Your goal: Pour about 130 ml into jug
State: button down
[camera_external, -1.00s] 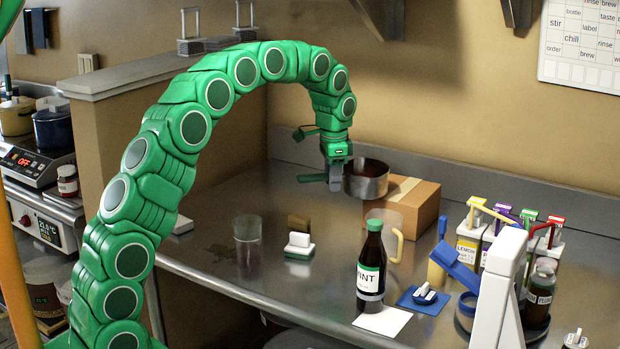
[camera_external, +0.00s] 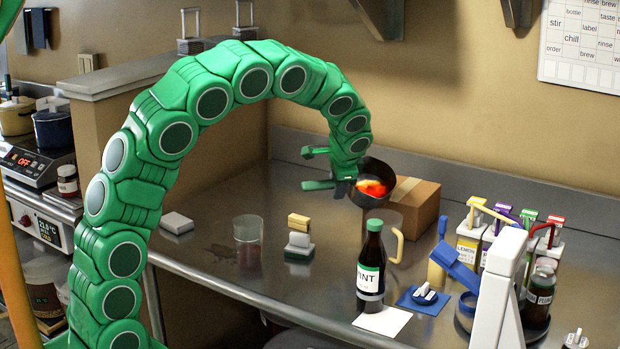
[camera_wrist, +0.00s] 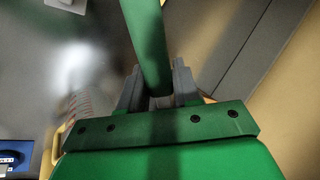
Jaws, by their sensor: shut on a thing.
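My gripper (camera_external: 346,184) is shut on the green handle (camera_external: 318,185) of a dark metal pan (camera_external: 366,196). The pan is raised above the counter and tilted toward the external camera, with bright orange-red liquid (camera_external: 371,188) showing inside. A clear jug (camera_external: 386,220) with a yellow handle stands just below the pan, partly hidden by a dark bottle. I see no clear stream between pan and jug. In the wrist view, the handle (camera_wrist: 147,40) runs up between my fingers, and the jug's red marks (camera_wrist: 82,104) show at left; the pan is hidden.
The dark bottle (camera_external: 371,270) with a green-and-white label stands in front of the jug. A cardboard box (camera_external: 413,203) is behind. A glass (camera_external: 248,236) and small blocks (camera_external: 299,240) stand left. Dispensers (camera_external: 470,242) and a blue tool (camera_external: 458,268) crowd the right.

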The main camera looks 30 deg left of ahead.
jog(key=shift+s+d+r+t+y, duration=0.35)
jog(key=shift+s+d+t+y, duration=0.05)
jog(key=shift+s+d, duration=0.1)
jog(key=shift+s+d+r+t+y, duration=0.1)
jog(key=shift+s+r+t+y, duration=0.1)
jog(key=shift+t+y, duration=0.1)
jog(key=shift+d+r, duration=0.1)
dwell(0.4)
jog(key=shift+s+d+r+t+y, duration=0.15)
jog(key=shift+r+t+y, duration=0.15)
jog(key=shift+t+y, duration=0.15)
jog(key=shift+s+d+r+t+y, duration=0.15)
jog(key=shift+r+t+y, duration=0.1)
jog(key=shift+t+y, duration=0.2)
dwell(1.3)
jog(key=shift+s+d+f+t+y, duration=0.2)
jog(key=shift+f+t+y, duration=0.15)
jog(key=shift+t+y, duration=0.35)
dwell(0.5)
jog(key=shift+w+a+r+g+h, duration=0.1)
jog(key=shift+r+g+h, duration=0.05)
jog(key=shift+g+h, duration=0.15)
jog(key=shift+w+a+r+g+h, duration=0.1)
jog(key=shift+w+a+g+h, duration=0.05)
jog(key=shift+g+h, duration=0.35)
